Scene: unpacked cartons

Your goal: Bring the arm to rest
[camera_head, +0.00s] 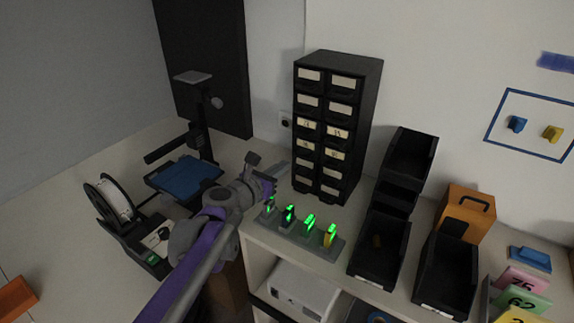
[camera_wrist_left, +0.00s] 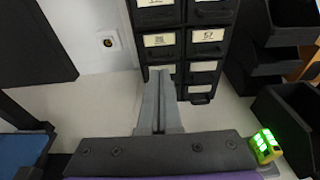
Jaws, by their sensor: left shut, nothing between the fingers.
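My left arm, purple and grey, reaches in from the bottom of the head view. My left gripper (camera_head: 280,171) is above the worktop, in front of the black drawer cabinet (camera_head: 331,122) and just behind the left end of the grey holder strip. In the left wrist view my left gripper (camera_wrist_left: 161,75) has its two fingers together with nothing between them. The cabinet (camera_wrist_left: 187,38) stands beyond the fingertips there. My right gripper is in neither view.
The grey strip (camera_head: 287,240) holds several green-lit items near the worktop edge. A 3D printer with a blue bed (camera_head: 183,176) and a filament spool (camera_head: 110,200) stand left. Black bins (camera_head: 379,247) stand right. An orange box (camera_head: 464,207) is farther right.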

